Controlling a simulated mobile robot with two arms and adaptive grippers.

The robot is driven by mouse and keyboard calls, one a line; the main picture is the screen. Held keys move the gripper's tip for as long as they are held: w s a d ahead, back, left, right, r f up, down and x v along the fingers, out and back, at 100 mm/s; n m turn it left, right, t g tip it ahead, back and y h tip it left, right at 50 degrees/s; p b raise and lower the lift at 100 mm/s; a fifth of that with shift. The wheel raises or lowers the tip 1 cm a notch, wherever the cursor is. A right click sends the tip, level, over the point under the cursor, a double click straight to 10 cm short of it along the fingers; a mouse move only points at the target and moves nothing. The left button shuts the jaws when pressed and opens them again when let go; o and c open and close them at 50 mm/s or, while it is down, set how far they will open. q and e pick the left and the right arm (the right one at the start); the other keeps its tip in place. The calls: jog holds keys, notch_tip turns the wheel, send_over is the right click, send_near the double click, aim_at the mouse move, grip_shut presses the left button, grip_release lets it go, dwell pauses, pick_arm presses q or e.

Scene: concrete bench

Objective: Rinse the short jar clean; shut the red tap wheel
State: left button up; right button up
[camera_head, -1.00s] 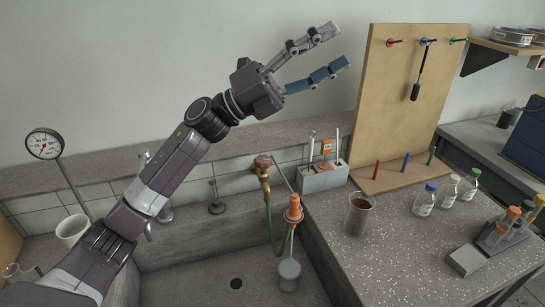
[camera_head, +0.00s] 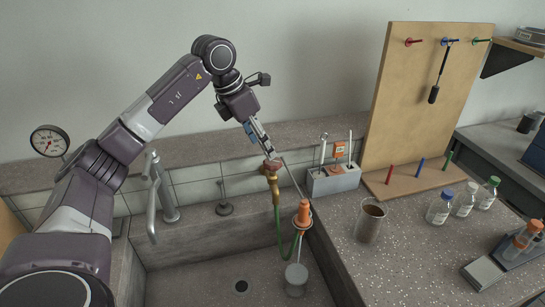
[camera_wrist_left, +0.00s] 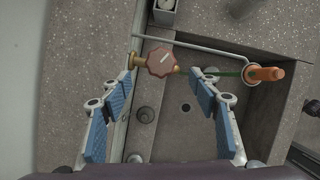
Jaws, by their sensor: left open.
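The red tap wheel (camera_head: 271,164) sits on top of a brass tap (camera_head: 272,186) at the back of the sink. It also shows in the left wrist view as a reddish-brown scalloped wheel (camera_wrist_left: 161,62). My left gripper (camera_head: 262,142) points down just above the wheel. In the left wrist view its blue-padded fingers (camera_wrist_left: 163,84) are open and empty, with the wheel just beyond and between their tips. A short jar (camera_head: 296,281) stands in the sink below an orange nozzle (camera_head: 303,213) on a green hose. My right gripper is out of view.
A grey caddy (camera_head: 333,180) is beside the tap. A tall grey faucet (camera_head: 160,195) stands left. The sink floor is mostly clear.

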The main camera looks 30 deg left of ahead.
aim_at(269, 162)
pick_arm(q)
jog(key=x, duration=0.6)
jog(key=shift+d+f+p, duration=0.1)
jog(key=shift+f+p, duration=0.1)
jog(key=shift+p, duration=0.15)
jog(key=shift+c, duration=0.4)
jog(key=c, duration=1.1)
jog(key=shift+w+r, duration=0.1)
